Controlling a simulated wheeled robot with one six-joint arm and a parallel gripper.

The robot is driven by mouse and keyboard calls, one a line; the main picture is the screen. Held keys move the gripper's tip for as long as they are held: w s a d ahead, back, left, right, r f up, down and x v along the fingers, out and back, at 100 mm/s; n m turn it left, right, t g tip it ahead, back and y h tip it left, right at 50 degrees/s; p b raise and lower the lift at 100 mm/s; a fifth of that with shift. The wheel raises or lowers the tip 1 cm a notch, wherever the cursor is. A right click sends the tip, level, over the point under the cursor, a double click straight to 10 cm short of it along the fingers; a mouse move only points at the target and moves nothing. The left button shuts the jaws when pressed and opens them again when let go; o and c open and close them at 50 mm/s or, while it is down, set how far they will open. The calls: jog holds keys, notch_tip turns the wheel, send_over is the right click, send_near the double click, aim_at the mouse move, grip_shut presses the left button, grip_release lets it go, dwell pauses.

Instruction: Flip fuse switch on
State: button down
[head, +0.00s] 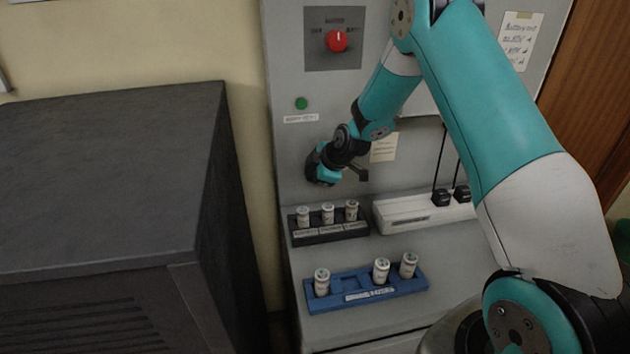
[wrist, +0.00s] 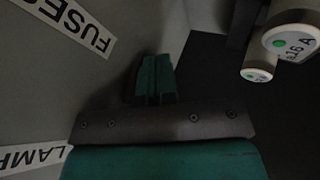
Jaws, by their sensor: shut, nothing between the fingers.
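My gripper (head: 320,172) is shut and empty, low in front of the grey panel (head: 285,150) and just above the black fuse holder. In the wrist view its closed teal fingers (wrist: 154,78) are close to the panel. The labels FUSES (wrist: 70,22) and LAMP (wrist: 32,157) show beside it there. I cannot make out a fuse switch in either view; my gripper and arm cover part of the panel. A red rotary knob (head: 337,41) sits on a dark plate at the top. A green round button or lamp (head: 301,103) is below it, above a small label.
A black holder (head: 322,238) carries three white fuses; fuses also show close at right in the wrist view (wrist: 288,42). A blue holder (head: 335,305) in front carries three more. A white strip (head: 400,212) with black plugs is at right. A dark cabinet (head: 100,180) stands left.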

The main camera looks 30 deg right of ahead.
jog(key=shift+r, duration=0.2)
jog(key=shift+r+p, duration=0.35)
jog(key=shift+r, duration=0.4)
jog(key=s+r+b, duration=0.4)
jog(key=s+r, duration=0.3)
jog(key=s, duration=0.3)
jog(key=shift+s+d+b, duration=0.25)
jog(key=shift+d+b, duration=0.05)
jog(key=shift+d, duration=0.05)
